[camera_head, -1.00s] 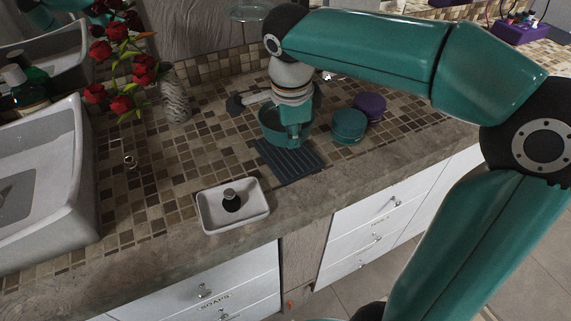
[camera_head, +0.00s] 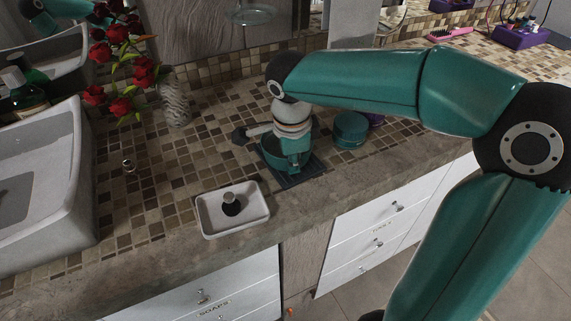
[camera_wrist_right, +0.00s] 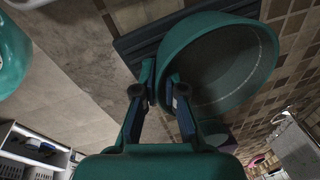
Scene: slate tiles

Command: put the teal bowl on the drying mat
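The teal bowl (camera_head: 272,158) is over the dark ribbed drying mat (camera_head: 312,169) and hides much of it. My right gripper (camera_head: 293,166) points down at the bowl's near right side. In the right wrist view my right gripper (camera_wrist_right: 167,92) has its fingers on either side of the rim of the bowl (camera_wrist_right: 222,62), shut on its wall. The mat (camera_wrist_right: 140,40) shows behind the bowl there. I cannot tell whether the bowl's base touches the mat. My left gripper is not in view.
A round teal object (camera_head: 351,130) stands right of the mat, with a purple one (camera_head: 376,119) partly hidden behind it. A white dish (camera_head: 260,208) holding a dark knobbed item is at the front. A vase (camera_head: 174,105) of red roses and a sink (camera_head: 40,190) are at left.

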